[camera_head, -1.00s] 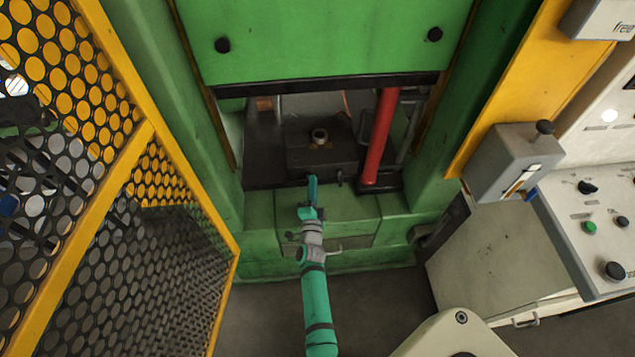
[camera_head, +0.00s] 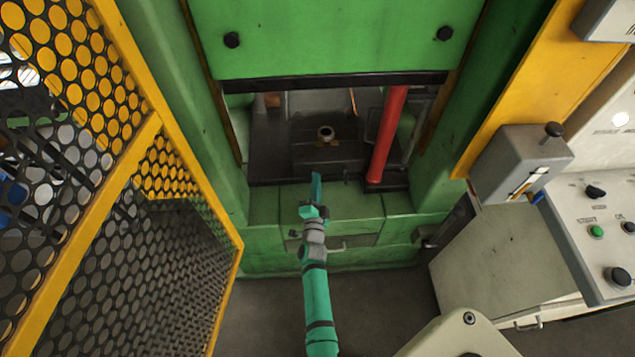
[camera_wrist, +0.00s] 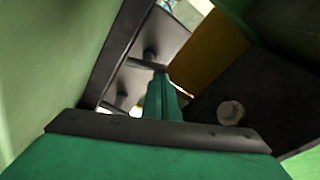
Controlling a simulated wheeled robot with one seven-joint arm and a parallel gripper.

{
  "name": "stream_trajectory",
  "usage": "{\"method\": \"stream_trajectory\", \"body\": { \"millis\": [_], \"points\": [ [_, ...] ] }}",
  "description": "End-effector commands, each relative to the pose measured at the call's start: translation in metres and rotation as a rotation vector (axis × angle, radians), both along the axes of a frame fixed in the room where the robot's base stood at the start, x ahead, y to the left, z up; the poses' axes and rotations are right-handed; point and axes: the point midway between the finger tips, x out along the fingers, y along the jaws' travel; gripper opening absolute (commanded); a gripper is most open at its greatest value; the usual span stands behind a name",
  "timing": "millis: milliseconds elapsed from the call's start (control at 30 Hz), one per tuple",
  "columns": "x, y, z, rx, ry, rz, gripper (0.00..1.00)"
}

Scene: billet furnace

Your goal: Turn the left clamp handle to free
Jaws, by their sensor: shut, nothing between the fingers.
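My gripper (camera_head: 316,180) is shut and empty, with its teal fingers pointing into the green press opening, in front of the dark die block (camera_head: 300,155). It also shows in the wrist view (camera_wrist: 160,80). A small dark upright peg (camera_head: 346,178) stands at the die's front edge, just right of my fingers; I cannot tell whether it is a clamp handle. In the wrist view a dark rod with a rounded knob (camera_wrist: 150,58) lies just beyond my fingertips; contact cannot be told. The left clamp handle is not clearly seen in the head view and may be hidden behind my fingers.
A red post (camera_head: 388,135) stands right of the die. A round metal piece (camera_head: 325,134) sits on top of it. The green press door (camera_head: 335,40) hangs above. A yellow mesh guard (camera_head: 190,230) is at left, a control panel (camera_head: 595,225) at right.

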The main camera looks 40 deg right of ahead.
Motion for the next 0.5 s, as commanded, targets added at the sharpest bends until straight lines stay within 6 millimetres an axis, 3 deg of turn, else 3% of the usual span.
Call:
{"method": "stream_trajectory", "body": {
  "millis": [500],
  "points": [
    [0.0032,0.0053,-0.0002,-0.169,0.105,0.0,0.0]
  ]
}}
